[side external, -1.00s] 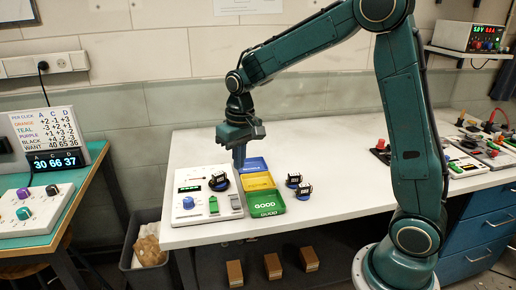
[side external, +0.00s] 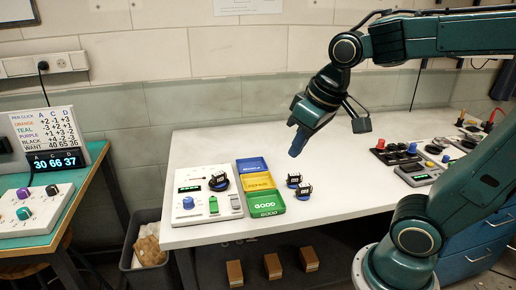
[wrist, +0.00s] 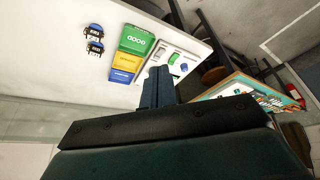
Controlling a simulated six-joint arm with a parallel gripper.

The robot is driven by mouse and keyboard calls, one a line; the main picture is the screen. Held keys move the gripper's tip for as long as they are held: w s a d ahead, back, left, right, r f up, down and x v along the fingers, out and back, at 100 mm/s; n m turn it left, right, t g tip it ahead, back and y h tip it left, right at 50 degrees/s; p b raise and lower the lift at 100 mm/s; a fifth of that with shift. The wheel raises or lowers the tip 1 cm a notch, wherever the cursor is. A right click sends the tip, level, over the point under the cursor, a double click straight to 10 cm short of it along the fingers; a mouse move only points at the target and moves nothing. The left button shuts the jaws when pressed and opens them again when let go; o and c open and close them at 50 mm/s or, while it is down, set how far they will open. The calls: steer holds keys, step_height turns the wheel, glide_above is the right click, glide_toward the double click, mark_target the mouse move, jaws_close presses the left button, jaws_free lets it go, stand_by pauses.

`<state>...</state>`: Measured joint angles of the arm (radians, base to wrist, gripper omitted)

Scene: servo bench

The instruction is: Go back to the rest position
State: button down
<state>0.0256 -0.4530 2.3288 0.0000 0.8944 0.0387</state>
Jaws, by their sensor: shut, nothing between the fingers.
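My gripper (side external: 298,142) is in the air above the white bench (side external: 350,150), to the right of the coloured trays and well clear of them. Its blue-grey fingers are closed together with nothing between them, and it tilts down to the left. In the wrist view the shut fingers (wrist: 158,88) point toward the bench edge.
A white test unit (side external: 205,205) stands at the bench's left front. Beside it are blue (side external: 252,165), yellow (side external: 257,182) and green (side external: 265,204) trays. Two small servos (side external: 298,186) lie right of them. Control boxes (side external: 425,165) stand farther right.

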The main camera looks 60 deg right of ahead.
steer(key=s+t, duration=0.1)
steer(key=s, duration=0.5)
steer(key=shift+s+a+f+n, duration=0.25)
steer(key=shift+s+a+n, duration=0.05)
steer(key=shift+s+n, duration=0.1)
